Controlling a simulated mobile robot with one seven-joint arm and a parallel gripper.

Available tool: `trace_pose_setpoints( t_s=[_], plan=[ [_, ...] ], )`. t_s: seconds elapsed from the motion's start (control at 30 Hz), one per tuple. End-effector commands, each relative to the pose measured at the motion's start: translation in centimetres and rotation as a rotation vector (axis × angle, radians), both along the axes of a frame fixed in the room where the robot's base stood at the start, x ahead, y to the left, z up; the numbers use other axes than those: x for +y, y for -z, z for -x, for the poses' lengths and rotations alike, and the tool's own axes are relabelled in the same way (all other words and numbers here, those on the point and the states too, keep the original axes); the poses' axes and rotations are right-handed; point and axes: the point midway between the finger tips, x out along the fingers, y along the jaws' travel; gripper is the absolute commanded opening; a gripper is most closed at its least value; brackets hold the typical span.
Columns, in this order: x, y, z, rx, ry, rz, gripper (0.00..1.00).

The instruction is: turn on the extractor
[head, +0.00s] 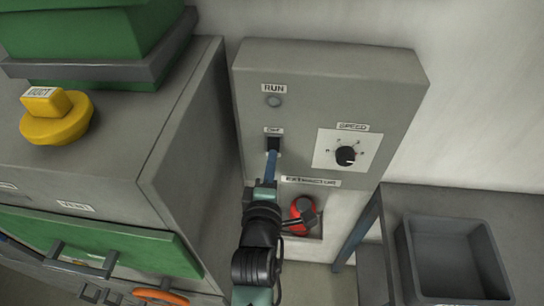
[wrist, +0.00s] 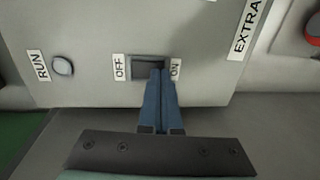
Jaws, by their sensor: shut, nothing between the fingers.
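The extractor control box (head: 330,78) is a grey panel on the wall. Its dark rocker switch (head: 273,144) sits below the RUN lamp (head: 273,101), which looks grey and unlit. In the wrist view the switch (wrist: 147,66) lies between an OFF label (wrist: 119,67) and an ON label (wrist: 175,69). My gripper (wrist: 160,74) is shut and empty, its blue fingertips at the ON end of the switch. The tips seem to be at or very near the panel; I cannot tell if they touch.
A speed knob (head: 345,156) is right of the switch. A red round part (head: 303,213) sits in a recess below, close to my wrist. A grey cabinet (head: 100,165) stands at left, and a grey tray (head: 455,262) lies at lower right.

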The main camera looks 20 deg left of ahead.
Motion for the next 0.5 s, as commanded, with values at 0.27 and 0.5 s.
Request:
trace_pose_setpoints(
  t_s=[0.27,0.5],
  plan=[
    [0.10,0.07,-0.48,0.000,0.001,0.000,0.00],
    [0.12,0.32,-0.54,-0.008,0.001,-0.002,0.00]
  ],
)
